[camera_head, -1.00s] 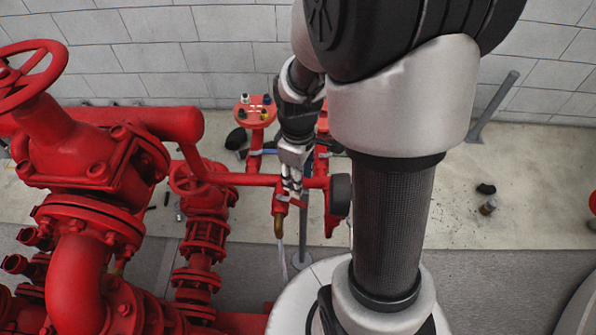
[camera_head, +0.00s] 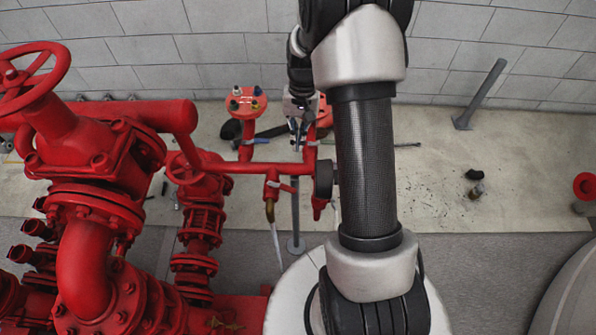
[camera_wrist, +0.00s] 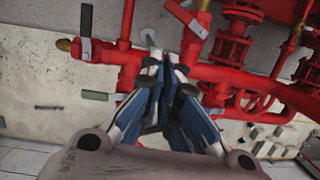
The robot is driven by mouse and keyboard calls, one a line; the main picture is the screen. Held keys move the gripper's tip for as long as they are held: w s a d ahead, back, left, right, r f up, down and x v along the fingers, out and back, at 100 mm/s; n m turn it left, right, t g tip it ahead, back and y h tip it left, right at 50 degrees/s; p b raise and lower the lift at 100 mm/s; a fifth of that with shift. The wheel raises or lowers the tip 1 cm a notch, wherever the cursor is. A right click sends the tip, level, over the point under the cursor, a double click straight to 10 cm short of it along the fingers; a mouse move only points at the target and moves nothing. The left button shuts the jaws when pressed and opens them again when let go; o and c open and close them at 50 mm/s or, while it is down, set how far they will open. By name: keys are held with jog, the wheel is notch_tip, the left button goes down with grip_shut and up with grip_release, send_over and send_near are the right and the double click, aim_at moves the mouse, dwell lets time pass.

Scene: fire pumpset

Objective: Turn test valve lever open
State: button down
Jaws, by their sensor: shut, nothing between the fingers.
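A red test valve with a brass outlet (camera_head: 270,210) hangs from the horizontal red pipe in the head view. A stream of water (camera_head: 277,243) runs down from the outlet. In the wrist view the fingers (camera_wrist: 163,62) are close together in front of red pipework.
Large red pump piping with a handwheel (camera_head: 30,75) fills the left. Behind are red posts and a block wall (camera_head: 230,45).

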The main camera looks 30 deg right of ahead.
aim_at(282, 187)
jog(key=f+m, duration=0.1)
jog(key=f, duration=0.2)
jog(key=f+m+b, duration=0.1)
jog(key=f+m, duration=0.1)
jog(key=f, duration=0.2)
jog(key=f+m+b, duration=0.1)
jog(key=f, duration=0.3)
jog(key=shift+s+f+y, duration=0.25)
jog(key=shift+s+y, duration=0.05)
jog(key=s+a, duration=0.1)
jog(key=s+a+b, duration=0.1)
jog(key=a, duration=0.1)
jog(key=shift+a+r, duration=0.1)
jog(key=shift+r, duration=0.1)
